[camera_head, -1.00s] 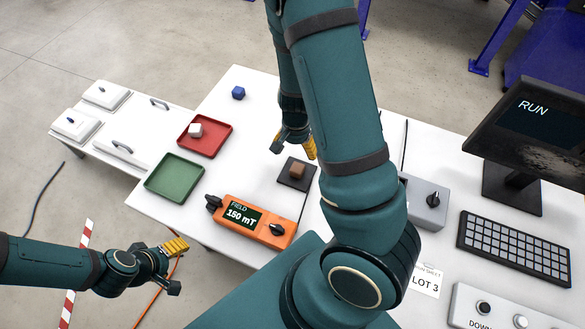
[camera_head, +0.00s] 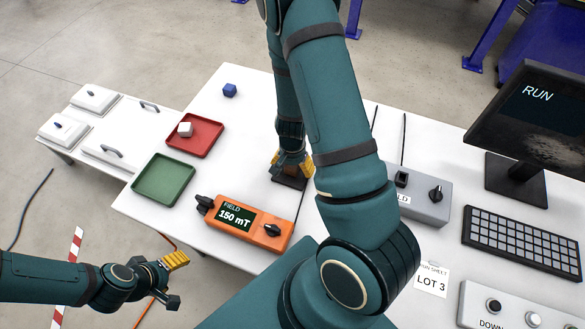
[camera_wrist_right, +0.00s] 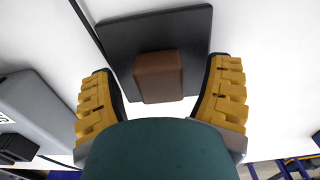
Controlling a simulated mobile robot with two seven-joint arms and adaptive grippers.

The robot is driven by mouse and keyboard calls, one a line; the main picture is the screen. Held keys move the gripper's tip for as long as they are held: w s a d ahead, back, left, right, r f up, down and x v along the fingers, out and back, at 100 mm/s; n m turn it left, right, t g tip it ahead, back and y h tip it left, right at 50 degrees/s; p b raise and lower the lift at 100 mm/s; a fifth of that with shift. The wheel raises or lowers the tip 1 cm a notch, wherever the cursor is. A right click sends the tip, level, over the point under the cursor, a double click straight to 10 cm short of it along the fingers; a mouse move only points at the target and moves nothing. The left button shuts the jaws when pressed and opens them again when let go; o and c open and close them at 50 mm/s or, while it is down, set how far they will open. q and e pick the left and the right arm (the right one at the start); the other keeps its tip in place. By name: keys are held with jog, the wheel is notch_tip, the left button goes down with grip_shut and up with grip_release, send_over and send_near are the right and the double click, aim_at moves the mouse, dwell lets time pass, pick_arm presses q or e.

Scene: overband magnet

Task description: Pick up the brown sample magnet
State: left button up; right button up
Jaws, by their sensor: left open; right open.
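The brown sample magnet (camera_wrist_right: 158,77) is a small block on a dark square pad (camera_wrist_right: 122,50) in the right wrist view. My right gripper (camera_wrist_right: 161,68) is open, with its yellow-padded fingers on either side of the magnet and a gap showing on each side. In the head view my right gripper (camera_head: 292,165) is over the dark pad (camera_head: 289,182) and mostly hides the magnet. My left gripper (camera_head: 178,280) is open and empty at the lower left, away from the magnet and off the front table edge.
An orange field meter (camera_head: 249,224) reading 150 mT lies in front of the pad. A grey switch box (camera_head: 425,204) stands right.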

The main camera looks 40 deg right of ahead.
jog(key=shift+r, duration=0.1)
grip_shut()
